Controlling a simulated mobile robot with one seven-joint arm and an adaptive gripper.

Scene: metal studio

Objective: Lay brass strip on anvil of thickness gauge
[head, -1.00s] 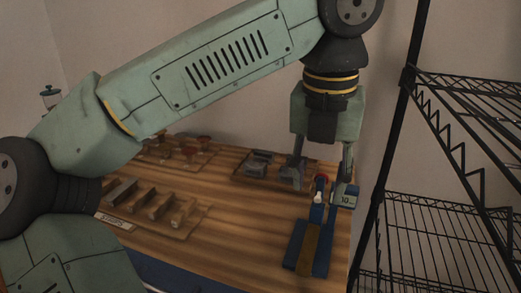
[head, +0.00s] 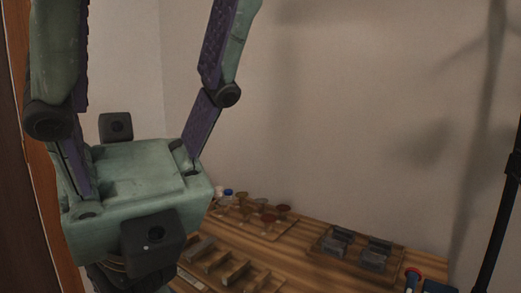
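My gripper (head: 150,40) fills the left of the head view, close to the camera. Its two fingers point up, stand wide apart and run out at the top edge. Only bare wall shows between the visible parts. The thickness gauge shows only as a blue part with a red end (head: 412,279) at the bottom right edge, cut off by the frame. My gripper is far to the left of it. The gauge's anvil and the brass strip cannot be made out in this view.
The wooden bench (head: 318,277) holds a board with several knobbed pieces (head: 258,217), a row of metal blocks (head: 225,270) and a tray with dark grey blocks (head: 352,250). A black rack post (head: 503,220) stands at the right. Bare wall is behind.

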